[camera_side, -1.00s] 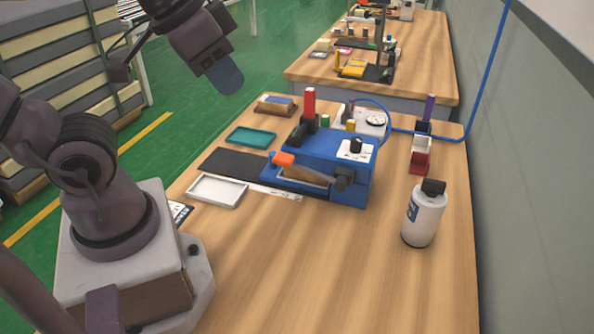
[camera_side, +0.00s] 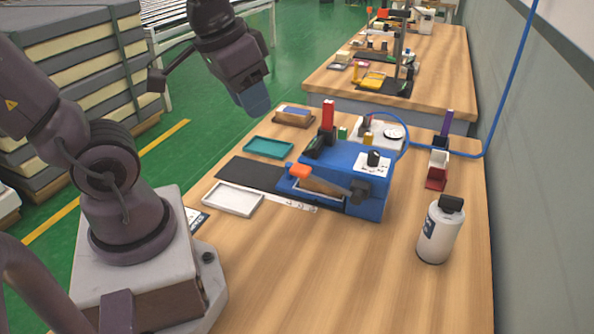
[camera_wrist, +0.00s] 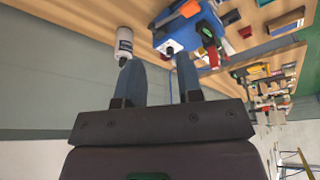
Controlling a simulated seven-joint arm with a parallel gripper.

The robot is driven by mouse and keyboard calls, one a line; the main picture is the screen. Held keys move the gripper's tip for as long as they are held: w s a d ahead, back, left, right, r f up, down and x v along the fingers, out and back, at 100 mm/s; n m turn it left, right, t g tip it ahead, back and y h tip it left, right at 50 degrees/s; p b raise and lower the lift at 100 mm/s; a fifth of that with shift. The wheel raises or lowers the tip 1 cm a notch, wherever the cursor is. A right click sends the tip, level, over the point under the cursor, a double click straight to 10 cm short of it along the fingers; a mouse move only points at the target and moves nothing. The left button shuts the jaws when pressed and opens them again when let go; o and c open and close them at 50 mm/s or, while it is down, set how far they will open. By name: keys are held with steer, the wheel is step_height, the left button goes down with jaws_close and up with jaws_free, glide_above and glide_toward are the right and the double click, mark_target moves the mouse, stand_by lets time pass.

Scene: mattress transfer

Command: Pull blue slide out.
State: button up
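A blue fixture block (camera_side: 372,200) sits on the wooden bench. At its left front is a low blue part (camera_side: 289,186), perhaps the slide, beside a lever with an orange end (camera_side: 300,171). The fixture also shows in the wrist view (camera_wrist: 203,30), upside down, with its orange end (camera_wrist: 189,8). My gripper (camera_side: 257,102) hangs in the air up and left of the fixture, clear of it. In the wrist view its two blue fingers (camera_wrist: 160,66) stand apart with nothing between them.
A white bottle with a black cap (camera_side: 439,232) stands right of the fixture. A white tray (camera_side: 233,199), a dark mat (camera_side: 250,173) and a teal tray (camera_side: 268,147) lie to its left. A red upright handle (camera_side: 327,114) rises behind. The bench front is clear.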

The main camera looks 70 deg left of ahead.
steer(key=w+a+f+n+g+h, duration=0.2)
steer(key=w+a+f, duration=0.2)
steer(key=a+f, duration=0.2)
steer(key=m+t, duration=0.3)
steer(key=m, duration=0.3)
glide_toward(288, 164)
steer(key=shift+y, duration=0.4)
steer(key=x, duration=0.7)
steer(key=d+x, duration=0.1)
steer(key=x, duration=0.2)
steer(key=shift+f, duration=0.1)
steer(key=shift+a, duration=0.1)
jaws_close()
